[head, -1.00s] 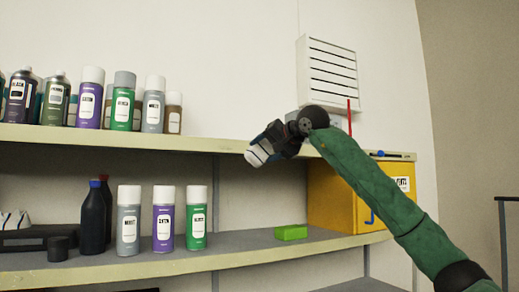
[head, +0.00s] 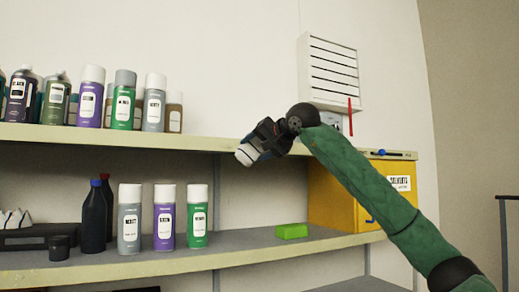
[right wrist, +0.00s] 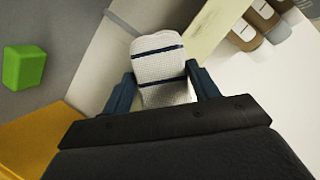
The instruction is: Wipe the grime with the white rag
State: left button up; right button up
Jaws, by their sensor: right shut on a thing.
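My right gripper (head: 256,146) is shut on the white rag (head: 246,155), in front of the upper shelf's front edge. In the right wrist view the rag (right wrist: 158,65) is white and textured with dark blue stripes. It sits between the two fingers of the right gripper (right wrist: 162,88) and sticks out past them. I cannot tell from these views whether the rag touches the shelf. I see no clear patch of grime. My left gripper is not in view.
The upper shelf (head: 210,143) holds several spray cans. The lower shelf (head: 262,240) holds a grey, a purple (head: 164,218) and a green can, dark bottles (head: 94,217), a green block (head: 292,231) and a yellow cabinet (head: 335,206). A slatted vent (head: 328,72) hangs on the wall.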

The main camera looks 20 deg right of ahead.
jog(key=shift+s+a, duration=0.2)
jog(key=shift+a, duration=5)
jog(key=shift+s+b, duration=0.1)
jog(key=shift+b, duration=0.25)
jog(key=shift+s+f, duration=0.1)
jog(key=shift+s, duration=0.35)
jog(key=b, duration=0.2)
send_near(217, 150)
jog(key=shift+a+f, duration=0.75)
jog(key=shift+f, duration=0.1)
jog(key=shift+s+b, duration=0.55)
jog(key=shift+s, duration=0.85)
